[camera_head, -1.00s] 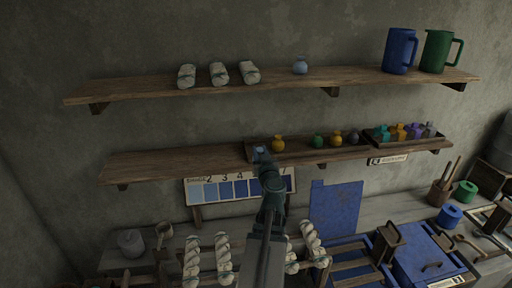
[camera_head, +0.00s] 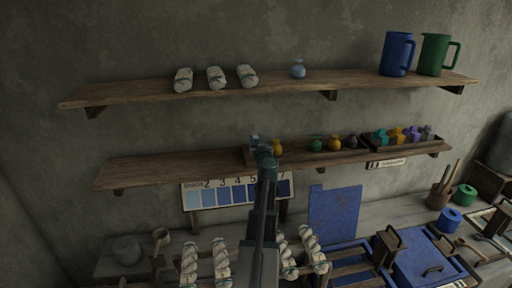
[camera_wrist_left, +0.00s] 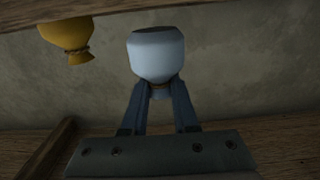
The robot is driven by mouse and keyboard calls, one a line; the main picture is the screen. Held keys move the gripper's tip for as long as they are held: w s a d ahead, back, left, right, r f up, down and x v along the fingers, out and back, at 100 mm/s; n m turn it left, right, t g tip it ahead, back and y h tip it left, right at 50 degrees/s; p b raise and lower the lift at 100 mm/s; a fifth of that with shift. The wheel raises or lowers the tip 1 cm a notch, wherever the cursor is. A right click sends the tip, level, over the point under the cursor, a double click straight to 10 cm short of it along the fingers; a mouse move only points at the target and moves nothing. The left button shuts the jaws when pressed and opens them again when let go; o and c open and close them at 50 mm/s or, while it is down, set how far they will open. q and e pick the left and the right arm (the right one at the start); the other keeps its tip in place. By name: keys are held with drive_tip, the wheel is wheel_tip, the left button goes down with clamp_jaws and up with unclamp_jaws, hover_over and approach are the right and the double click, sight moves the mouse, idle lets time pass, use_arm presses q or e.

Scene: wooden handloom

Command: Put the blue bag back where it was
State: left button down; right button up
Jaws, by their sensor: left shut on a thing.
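A pale blue bag (camera_head: 255,140) is held in my left gripper (camera_head: 264,151) at the left end of the lower shelf's tray (camera_head: 247,156). The left wrist view shows its rounded pale blue body (camera_wrist_left: 157,55), with the fingers (camera_wrist_left: 157,95) shut around its tied neck. That view looks upside down. A yellow bag (camera_head: 277,147) is just right of the held bag; it also shows in the left wrist view (camera_wrist_left: 67,34). Whether the held bag touches the tray is unclear. Another light blue bag (camera_head: 298,69) stands on the upper shelf. My right gripper is out of view.
Green (camera_head: 316,144), yellow (camera_head: 335,143) and grey (camera_head: 351,142) bags stand right of the yellow one. The upper shelf (camera_head: 180,94) overhangs above. The lower shelf's left part (camera_head: 160,168) is bare. A numbered shade card (camera_head: 237,191) hangs below.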

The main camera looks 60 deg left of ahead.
use_arm(q)
drive_tip(key=shift+w+a, duration=0.25)
drive_tip(key=shift+a, duration=0.1)
drive_tip(key=f+b, duration=0.3)
drive_tip(key=shift+w+a, duration=0.15)
drive_tip(key=shift+a, duration=0.2)
drive_tip(key=shift+f+b, duration=0.3)
drive_tip(key=shift+f, duration=0.05)
drive_tip(key=shift+f, duration=0.1)
drive_tip(key=c, duration=0.7)
unclamp_jaws()
